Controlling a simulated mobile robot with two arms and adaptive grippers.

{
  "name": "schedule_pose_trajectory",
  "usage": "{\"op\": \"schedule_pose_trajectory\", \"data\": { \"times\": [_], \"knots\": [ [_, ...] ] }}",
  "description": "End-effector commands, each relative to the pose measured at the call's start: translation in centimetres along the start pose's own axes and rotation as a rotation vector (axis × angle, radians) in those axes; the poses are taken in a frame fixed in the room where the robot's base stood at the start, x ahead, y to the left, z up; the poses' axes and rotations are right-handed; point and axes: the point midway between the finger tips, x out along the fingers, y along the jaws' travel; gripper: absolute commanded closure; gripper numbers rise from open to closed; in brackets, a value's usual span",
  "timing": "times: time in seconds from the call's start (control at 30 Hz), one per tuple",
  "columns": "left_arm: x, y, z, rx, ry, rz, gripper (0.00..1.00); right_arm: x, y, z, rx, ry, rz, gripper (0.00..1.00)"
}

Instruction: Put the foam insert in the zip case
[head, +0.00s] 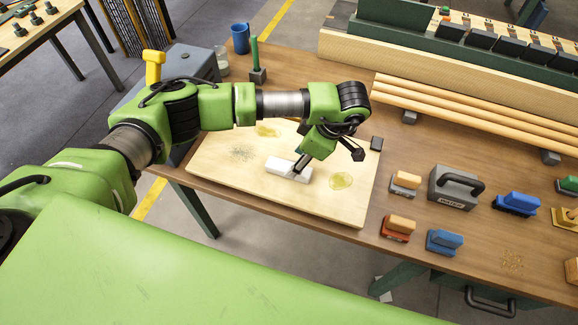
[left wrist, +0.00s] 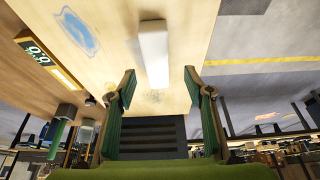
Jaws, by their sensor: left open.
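A white oblong block (head: 275,164), which looks like the foam insert, lies on the pale wooden board. My left gripper (head: 328,162) is over the board at the block's right, and one dark finger crosses in front of the block. In the left wrist view, my left gripper (left wrist: 159,75) is open. The near end of the white block (left wrist: 153,50) appears between its fingers, with gaps on both sides. Whether they touch is unclear. No thing is clearly recognisable as the zip case; a dark grey box with a handle (head: 448,191) stands at right. My right gripper is out of view.
The pale board (head: 230,180) has stained patches. Several coloured handled blocks, such as an orange-topped one (head: 397,226) and a blue one (head: 444,241), stand right of it. Long wooden rods (head: 470,118) lie behind. A blue mug (head: 240,38) stands at the back left.

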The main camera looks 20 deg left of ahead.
Motion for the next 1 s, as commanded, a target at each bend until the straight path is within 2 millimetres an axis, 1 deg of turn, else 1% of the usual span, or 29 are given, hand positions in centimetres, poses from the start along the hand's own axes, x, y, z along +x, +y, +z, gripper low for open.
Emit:
{"op": "schedule_pose_trajectory", "data": {
  "times": [0.03,0.17,0.23,0.33,0.4,0.57,0.6,0.67,0.7,0.73,0.83,0.87,1.0],
  "knots": [
    [0.3,0.0,-0.3,-0.002,0.003,-0.006,0.53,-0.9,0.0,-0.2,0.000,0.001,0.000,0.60],
    [2.1,0.4,-0.5,-0.002,0.003,-0.006,0.53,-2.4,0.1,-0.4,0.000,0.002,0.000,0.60],
    [3.3,0.4,-0.4,0.000,0.002,-0.006,0.53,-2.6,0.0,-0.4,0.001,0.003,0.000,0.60],
    [4.2,0.5,-0.3,-0.001,0.001,-0.003,0.53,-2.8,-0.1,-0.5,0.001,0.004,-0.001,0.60],
    [4.6,0.5,-0.3,0.000,0.001,-0.002,0.53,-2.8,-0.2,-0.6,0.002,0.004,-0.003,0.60],
    [4.6,0.6,-0.2,0.000,0.001,-0.001,0.53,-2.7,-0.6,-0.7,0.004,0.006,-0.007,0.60],
    [4.6,0.6,-0.2,0.000,0.001,-0.001,0.55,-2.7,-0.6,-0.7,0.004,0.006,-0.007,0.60],
    [4.6,0.6,-0.2,0.000,0.001,-0.001,0.71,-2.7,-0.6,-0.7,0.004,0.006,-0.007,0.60],
    [4.6,0.6,-0.2,0.000,0.001,-0.001,0.81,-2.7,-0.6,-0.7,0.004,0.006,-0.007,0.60],
    [4.6,0.6,-0.2,0.000,0.001,-0.001,0.85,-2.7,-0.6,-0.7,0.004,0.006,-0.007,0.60],
    [4.6,0.6,-0.2,0.000,0.001,-0.001,0.85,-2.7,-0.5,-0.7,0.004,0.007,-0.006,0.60],
    [4.6,0.6,-0.2,0.000,0.001,-0.001,0.87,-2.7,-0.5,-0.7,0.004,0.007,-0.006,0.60],
    [4.6,0.6,-0.2,0.000,0.001,-0.001,0.87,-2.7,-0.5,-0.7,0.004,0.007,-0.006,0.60]
  ]
}}
